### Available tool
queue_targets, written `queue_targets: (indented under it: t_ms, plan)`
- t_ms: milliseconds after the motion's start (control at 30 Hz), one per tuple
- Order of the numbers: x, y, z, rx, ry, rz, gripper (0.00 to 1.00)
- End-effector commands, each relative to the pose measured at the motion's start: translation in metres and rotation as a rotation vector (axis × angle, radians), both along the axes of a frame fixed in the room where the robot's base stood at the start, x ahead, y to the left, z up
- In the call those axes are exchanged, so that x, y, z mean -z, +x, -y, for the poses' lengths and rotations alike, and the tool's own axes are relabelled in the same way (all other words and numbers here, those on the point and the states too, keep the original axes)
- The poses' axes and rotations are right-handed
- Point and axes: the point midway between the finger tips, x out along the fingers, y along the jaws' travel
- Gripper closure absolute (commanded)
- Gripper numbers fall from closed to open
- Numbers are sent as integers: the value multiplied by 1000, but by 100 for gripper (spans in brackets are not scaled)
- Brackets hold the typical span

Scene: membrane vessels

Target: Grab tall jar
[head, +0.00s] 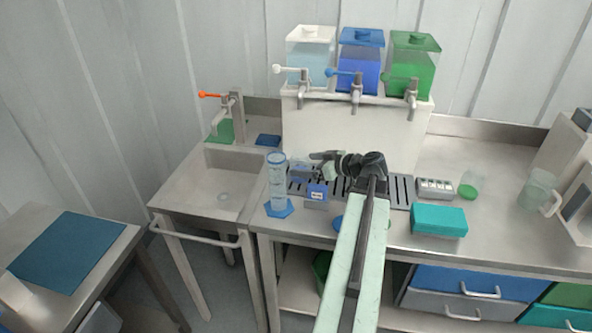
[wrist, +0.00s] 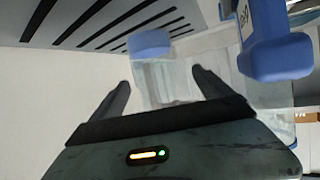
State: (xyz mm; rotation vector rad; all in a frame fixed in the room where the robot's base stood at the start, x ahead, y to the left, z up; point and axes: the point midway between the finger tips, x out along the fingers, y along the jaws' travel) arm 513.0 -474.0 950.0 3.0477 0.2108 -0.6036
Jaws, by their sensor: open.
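The tall jar (head: 278,184) is a clear, slim cylinder with a blue top, standing upright at the left end of the counter, by a blue hexagonal mat (head: 279,208). My gripper (head: 315,156) reaches left over the slotted grate, to the right of the jar's upper part. In the wrist view my gripper (wrist: 162,88) is open, with a clear blue-ended vessel (wrist: 152,72) showing beyond and between its fingers. I cannot tell whether that vessel is the tall jar. Nothing appears held.
A small blue sign (head: 316,192) and a small clear vessel (head: 299,172) stand close below my gripper. The dispenser stand (head: 350,125) rises behind it. A teal box (head: 439,221) lies to the right. The sink (head: 222,184) is to the left.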

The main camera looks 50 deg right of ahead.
Motion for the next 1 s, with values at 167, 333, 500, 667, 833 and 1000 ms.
queue_targets:
  t_ms: [167,333,500,667,833,1000]
  plan:
    - [8,17,-3,-3,1,0,11]
    - [14,28,-1,-3,0,0,11]
    - [28,56,0,-5,1,0,11]
    - [29,66,-3,-3,1,0,11]
    - [28,65,-3,-3,1,0,25]
    - [28,65,-3,-4,1,0,72]
